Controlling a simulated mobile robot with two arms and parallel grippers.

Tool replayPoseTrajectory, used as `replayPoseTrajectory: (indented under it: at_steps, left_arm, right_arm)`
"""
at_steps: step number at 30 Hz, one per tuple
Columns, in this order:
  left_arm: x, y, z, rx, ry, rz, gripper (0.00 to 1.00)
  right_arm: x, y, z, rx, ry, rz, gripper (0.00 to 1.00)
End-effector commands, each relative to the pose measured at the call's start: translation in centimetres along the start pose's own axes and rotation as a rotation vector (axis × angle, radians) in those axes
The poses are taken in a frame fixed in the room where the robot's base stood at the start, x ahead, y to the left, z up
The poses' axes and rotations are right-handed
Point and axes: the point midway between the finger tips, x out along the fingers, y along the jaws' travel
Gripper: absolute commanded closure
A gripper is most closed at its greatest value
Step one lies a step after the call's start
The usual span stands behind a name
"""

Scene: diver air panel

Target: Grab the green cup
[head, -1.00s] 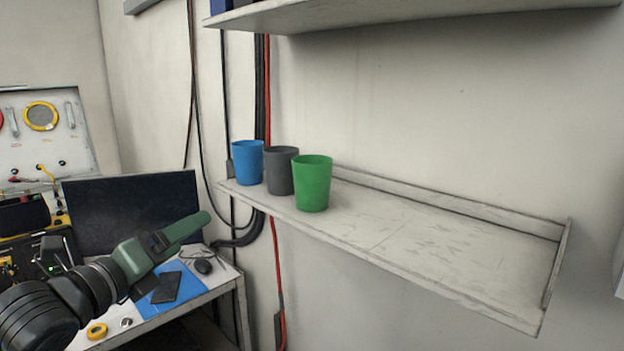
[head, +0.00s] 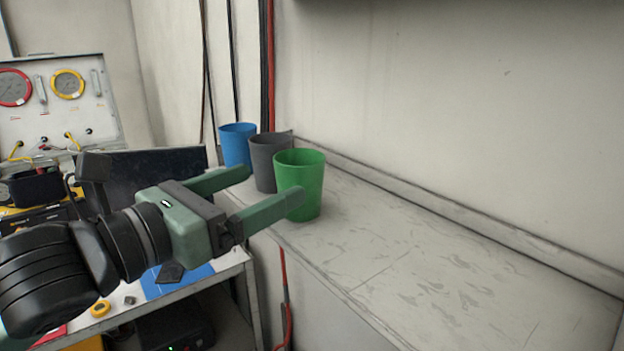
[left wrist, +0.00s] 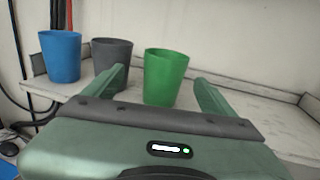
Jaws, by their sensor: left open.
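The green cup (head: 303,182) stands upright on the wall shelf, nearest of a row of cups. In the left wrist view the green cup (left wrist: 165,76) appears between my two fingers, beyond the palm. My left gripper (head: 273,190) is open and empty, with its fingers pointing toward the cups. In the head view one fingertip overlaps the left side of the green cup; I cannot tell whether it touches. My right gripper is not in view.
A grey cup (head: 267,163) and a blue cup (head: 237,146) stand close behind the green one on the shelf (head: 400,270). The shelf to the right is clear. A desk with a monitor (head: 140,172) and a gauge panel (head: 52,105) are at left.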

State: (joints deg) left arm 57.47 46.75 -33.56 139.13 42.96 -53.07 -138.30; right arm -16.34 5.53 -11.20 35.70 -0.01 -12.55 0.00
Motion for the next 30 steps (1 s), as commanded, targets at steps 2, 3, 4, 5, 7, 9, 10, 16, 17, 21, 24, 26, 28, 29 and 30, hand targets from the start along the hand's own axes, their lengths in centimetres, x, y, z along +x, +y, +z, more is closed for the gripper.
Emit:
replayPoseTrajectory:
  at_steps: [2, 3, 4, 5, 7, 9, 10, 16, 17, 21, 24, 26, 28, 29, 30]
  left_arm:
    - [0.7, -0.1, 0.1, -0.002, 0.001, -0.002, 0.14]
    - [0.9, -0.1, 0.1, -0.001, 0.001, -0.001, 0.14]
    - [1.1, -0.1, 0.1, -0.002, 0.001, -0.001, 0.14]
    - [1.3, -0.2, 0.1, -0.003, 0.001, -0.001, 0.14]
    - [1.9, -0.3, 0.2, -0.005, 0.001, -0.002, 0.14]
    - [2.8, -0.7, 0.3, -0.006, 0.001, -0.004, 0.14]
    - [3.2, -0.7, 0.3, -0.007, 0.001, -0.004, 0.14]
    - [5.6, -0.8, 0.2, -0.005, 0.001, -0.001, 0.14]
    - [5.8, -0.8, 0.2, -0.004, 0.001, 0.000, 0.14]
    - [6.1, -0.8, 0.0, -0.001, 0.001, 0.001, 0.14]
    - [6.1, -0.8, 0.0, -0.001, 0.001, 0.001, 0.14]
    - [6.1, -0.8, 0.0, -0.001, 0.001, 0.001, 0.20]
    - [6.1, -0.8, 0.0, -0.001, 0.001, 0.001, 0.39]
    - [6.1, -0.8, 0.0, -0.001, 0.001, 0.001, 0.48]
    - [6.1, -0.8, 0.0, -0.001, 0.001, 0.001, 0.59]
  right_arm:
    - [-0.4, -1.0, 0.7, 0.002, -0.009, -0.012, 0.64]
    - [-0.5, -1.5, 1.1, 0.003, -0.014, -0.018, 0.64]
    - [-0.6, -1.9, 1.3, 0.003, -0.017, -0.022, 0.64]
    - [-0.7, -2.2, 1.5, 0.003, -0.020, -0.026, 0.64]
    - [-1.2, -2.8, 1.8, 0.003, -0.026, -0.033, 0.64]
    - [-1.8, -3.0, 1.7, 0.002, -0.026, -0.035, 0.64]
    - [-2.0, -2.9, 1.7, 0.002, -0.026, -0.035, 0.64]
    - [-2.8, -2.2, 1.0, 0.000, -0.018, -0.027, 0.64]
    - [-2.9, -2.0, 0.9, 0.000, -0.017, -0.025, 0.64]
    - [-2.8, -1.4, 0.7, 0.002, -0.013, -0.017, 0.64]
    - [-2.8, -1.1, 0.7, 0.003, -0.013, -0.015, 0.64]
    - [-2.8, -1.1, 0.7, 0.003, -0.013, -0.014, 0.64]
    - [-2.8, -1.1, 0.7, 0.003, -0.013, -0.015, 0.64]
    - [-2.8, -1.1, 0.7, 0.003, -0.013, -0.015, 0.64]
    - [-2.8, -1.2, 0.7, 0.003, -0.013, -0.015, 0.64]
